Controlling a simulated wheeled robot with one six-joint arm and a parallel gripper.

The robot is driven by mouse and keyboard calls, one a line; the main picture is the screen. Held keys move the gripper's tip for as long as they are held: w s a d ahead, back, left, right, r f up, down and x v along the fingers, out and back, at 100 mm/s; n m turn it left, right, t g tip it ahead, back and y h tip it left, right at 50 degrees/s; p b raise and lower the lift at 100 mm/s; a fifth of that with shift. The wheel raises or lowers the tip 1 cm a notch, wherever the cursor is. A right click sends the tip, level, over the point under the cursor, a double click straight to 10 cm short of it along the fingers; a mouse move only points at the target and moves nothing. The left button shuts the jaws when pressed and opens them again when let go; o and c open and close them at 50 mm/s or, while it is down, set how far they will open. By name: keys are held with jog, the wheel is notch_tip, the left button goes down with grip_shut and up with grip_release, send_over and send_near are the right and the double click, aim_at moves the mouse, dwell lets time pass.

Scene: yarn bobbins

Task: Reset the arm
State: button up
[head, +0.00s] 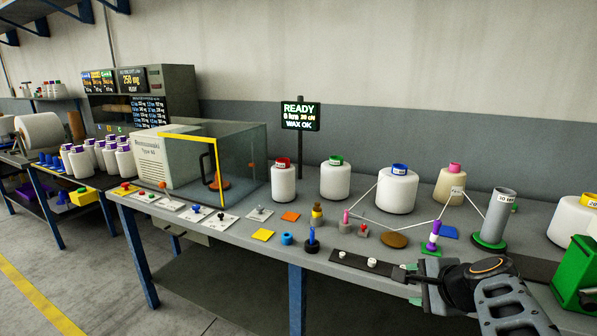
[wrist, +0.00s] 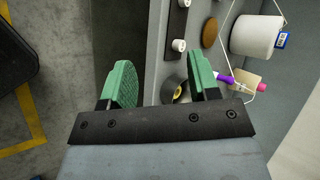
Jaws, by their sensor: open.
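My gripper (wrist: 160,88) shows in the wrist view with its two green-padded fingers apart and nothing between them. In the head view my arm reaches in from the lower right, with the gripper (head: 412,272) at the table's front edge, beside the dark strip with white knobs (head: 350,259). The fingertips are small and partly hidden in the head view. In the wrist view the gripper looks down over the table's edge (wrist: 154,50), with the floor at the left.
White bobbins with red (head: 283,183), green (head: 335,179) and blue (head: 397,189) tops stand along the table's back. A grey tube on a green base (head: 495,217) and a purple spindle (head: 433,238) stand near my arm. A glass-sided box (head: 235,165) stands at the left.

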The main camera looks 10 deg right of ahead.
jog(key=s+a+r+n+g+h+p, duration=0.1)
jog(key=s+a+r+n+g+p, duration=0.2)
jog(key=a+n+p, duration=0.3)
jog(key=s+a+r+n+g+h+p, duration=0.1)
jog(key=s+a+r+n+g+p, duration=0.2)
jog(key=n, duration=0.9)
jog(key=s+a+r+p, duration=0.2)
jog(key=a+p, duration=0.2)
